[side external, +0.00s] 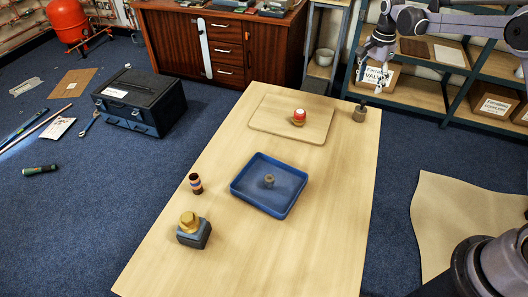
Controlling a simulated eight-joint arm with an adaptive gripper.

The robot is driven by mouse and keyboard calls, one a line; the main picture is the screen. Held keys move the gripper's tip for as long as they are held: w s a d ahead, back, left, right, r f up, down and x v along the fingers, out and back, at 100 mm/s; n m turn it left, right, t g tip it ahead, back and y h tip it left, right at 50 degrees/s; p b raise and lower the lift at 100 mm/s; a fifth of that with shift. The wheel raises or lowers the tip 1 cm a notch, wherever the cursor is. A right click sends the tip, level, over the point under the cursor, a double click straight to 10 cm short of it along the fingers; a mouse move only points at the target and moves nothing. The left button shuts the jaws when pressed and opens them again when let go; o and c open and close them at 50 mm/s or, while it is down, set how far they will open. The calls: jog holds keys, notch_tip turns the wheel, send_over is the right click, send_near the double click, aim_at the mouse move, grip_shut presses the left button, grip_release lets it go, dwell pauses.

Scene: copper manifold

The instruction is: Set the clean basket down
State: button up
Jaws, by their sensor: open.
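A blue tray (244,199) lies on the middle of the light wooden table. A small grey-brown cylinder (269,181) stands inside it, clear of the walls. Another grey-brown cylinder (359,114) with a thin stem on top stands at the table's far right corner. I cannot tell from this distance which of them, if either, is the clean basket. My gripper (376,86) is open and appears empty, above and slightly right of the corner cylinder in the picture, apart from the tray.
A wooden board (275,126) bears a red and white topped piece (299,116). A brass fitting on a dark block (193,234) and a banded dark cylinder (196,184) stand at the left. The near right of the table (325,245) is clear.

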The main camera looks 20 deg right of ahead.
jog(key=s+a+r+n+t, duration=0.3)
jog(key=s+a+r+n, duration=0.55)
jog(key=s+r, duration=0.35)
jog(key=s+a+f+n+t, duration=0.1)
jog(key=s+a+n+t, duration=0.1)
jog(key=s, duration=0.5)
jog(key=s+a+f+n+t, duration=0.2)
jog(key=s+a+n, duration=0.2)
jog(key=s+n, duration=0.2)
jog(key=shift+s+a+f, duration=0.25)
jog(key=shift+s+f, duration=0.05)
jog(key=shift+s, duration=0.95)
